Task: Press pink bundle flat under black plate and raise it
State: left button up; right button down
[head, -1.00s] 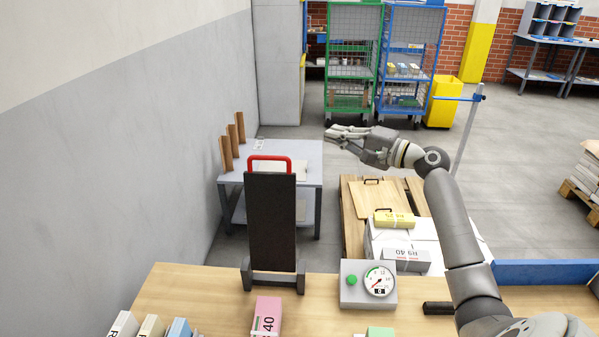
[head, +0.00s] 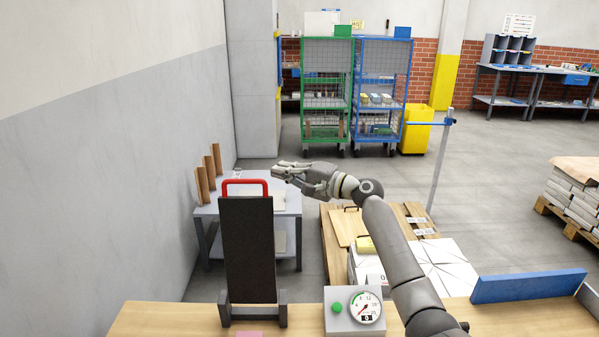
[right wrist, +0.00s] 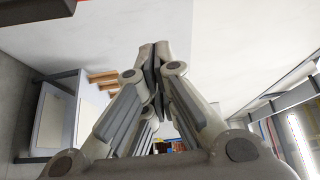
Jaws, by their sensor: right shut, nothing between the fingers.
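The black plate (head: 248,250) with a red handle (head: 245,187) stands upright on the wooden bench, held in a dark base. Only a thin strip of the pink bundle (head: 250,334) shows at the bottom edge of the head view, in front of the plate; the rest of it is cut off. My right gripper (head: 276,171) is in the air beyond the plate and a little to the right of the handle, over the grey table. It is shut and empty, and its closed fingers (right wrist: 155,58) show in the right wrist view. My left gripper is not in view.
A dial gauge box (head: 340,318) with a green button sits right of the plate. Behind are a grey table (head: 208,212) with wooden posts, and a pallet with white bundles (head: 440,262). A blue rail (head: 530,285) lines the bench at right.

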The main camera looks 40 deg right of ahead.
jog(key=a+p, duration=0.1)
jog(key=s+a+p, duration=0.1)
jog(key=a, duration=0.1)
jog(key=shift+s+a, duration=0.1)
jog(key=shift+a, duration=0.2)
dwell(0.4)
